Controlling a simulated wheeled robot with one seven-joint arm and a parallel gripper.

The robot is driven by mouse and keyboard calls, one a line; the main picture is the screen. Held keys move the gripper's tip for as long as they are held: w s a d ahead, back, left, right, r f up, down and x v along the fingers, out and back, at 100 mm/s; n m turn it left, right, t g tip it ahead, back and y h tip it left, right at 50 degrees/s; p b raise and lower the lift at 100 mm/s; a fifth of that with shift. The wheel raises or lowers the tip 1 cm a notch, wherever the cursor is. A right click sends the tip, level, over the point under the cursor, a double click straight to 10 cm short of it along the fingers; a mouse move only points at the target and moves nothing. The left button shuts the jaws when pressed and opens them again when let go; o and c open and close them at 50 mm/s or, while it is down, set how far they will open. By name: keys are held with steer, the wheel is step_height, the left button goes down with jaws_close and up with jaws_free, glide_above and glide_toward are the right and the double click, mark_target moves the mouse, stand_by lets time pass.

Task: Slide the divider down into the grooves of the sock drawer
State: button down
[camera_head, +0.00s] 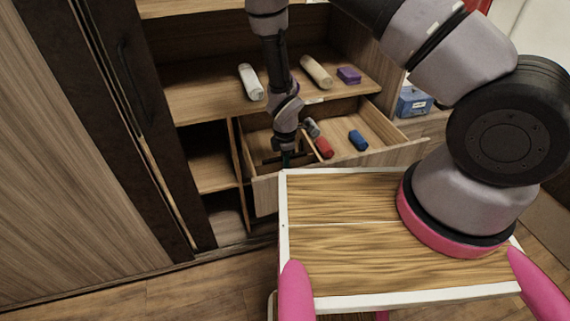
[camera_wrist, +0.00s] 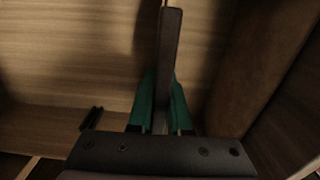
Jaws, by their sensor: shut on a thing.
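The open sock drawer (camera_head: 385,157) is a light wood drawer pulled out of the cabinet in the head view. My gripper (camera_head: 287,158) points down into its left part. In the wrist view my gripper (camera_wrist: 162,105) has green fingers shut on the divider (camera_wrist: 171,45), a thin board seen nearly edge-on. A thin board edge (camera_head: 312,144) shows just right of my gripper in the head view and looks like the divider. The fingertips and the divider's lower edge are hidden. I cannot tell whether the divider sits in the grooves.
A grey roll (camera_head: 312,128), a red roll (camera_head: 324,147) and a blue roll (camera_head: 358,140) lie in the drawer, right of my gripper. A white roll (camera_head: 250,82), beige roll (camera_head: 316,72) and purple folded item (camera_head: 349,75) lie on the surface above. A blue box (camera_head: 413,103) stands right.

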steer(key=shift+f, duration=0.75)
steer(key=c, duration=0.8)
jaws_free()
steer(key=shift+o, duration=0.2)
step_height(320, 180, up, 11)
steer(key=shift+f, duration=0.1)
